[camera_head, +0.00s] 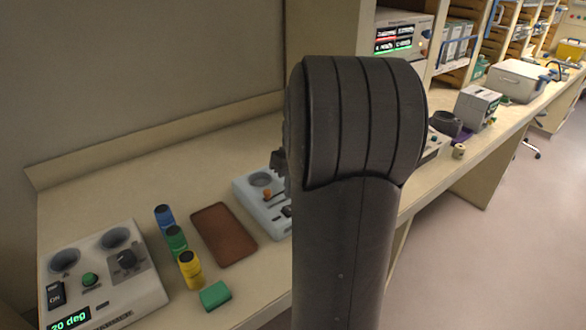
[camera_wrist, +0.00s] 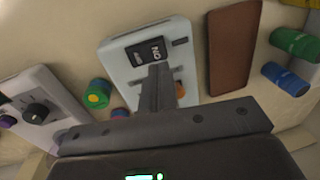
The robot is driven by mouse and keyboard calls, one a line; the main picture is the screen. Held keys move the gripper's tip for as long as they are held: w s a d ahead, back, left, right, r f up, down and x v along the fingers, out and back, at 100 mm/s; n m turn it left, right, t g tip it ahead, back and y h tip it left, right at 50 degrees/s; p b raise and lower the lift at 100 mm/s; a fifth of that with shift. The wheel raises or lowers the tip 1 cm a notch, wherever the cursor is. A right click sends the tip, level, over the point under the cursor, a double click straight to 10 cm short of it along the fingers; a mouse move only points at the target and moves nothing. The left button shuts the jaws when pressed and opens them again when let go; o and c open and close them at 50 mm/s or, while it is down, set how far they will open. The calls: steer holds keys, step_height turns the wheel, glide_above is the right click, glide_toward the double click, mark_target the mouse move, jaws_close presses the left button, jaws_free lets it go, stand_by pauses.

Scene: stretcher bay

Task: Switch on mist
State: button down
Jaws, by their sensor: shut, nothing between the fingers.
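A pale blue-white control box (camera_head: 258,215) stands on the bench, partly hidden behind my arm. In the wrist view the same box (camera_wrist: 118,68) shows a black rocker switch (camera_wrist: 146,52) with ON lettering upside down, and an orange part (camera_wrist: 180,90). My gripper (camera_wrist: 160,70) is shut and empty, its fingertips over the box at the edge of the switch. I cannot tell whether they touch it. In the head view my arm hides most of the gripper. No label reading mist is legible.
A box (camera_head: 95,275) with a "20 deg" display and its own ON switch stands at left. Blue (camera_head: 164,216), green (camera_head: 176,239) and yellow (camera_head: 190,269) cylinders, a green block (camera_head: 215,295) and a brown tray (camera_head: 224,235) lie between. Another panel (camera_wrist: 42,110) adjoins in the wrist view.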

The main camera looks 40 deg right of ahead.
mark_target(287, 208)
steer(key=f, duration=0.4)
steer(key=shift+a, duration=0.3)
steer(key=shift+a+f+h, duration=0.15)
steer(key=shift+f+h, duration=0.05)
steer(key=shift+h, duration=0.1)
steer(key=shift+d+r, duration=0.3)
steer(key=shift+d, duration=0.5)
step_height(287, 208, up, 14)
steer(key=a, duration=0.2)
stand_by(0.3)
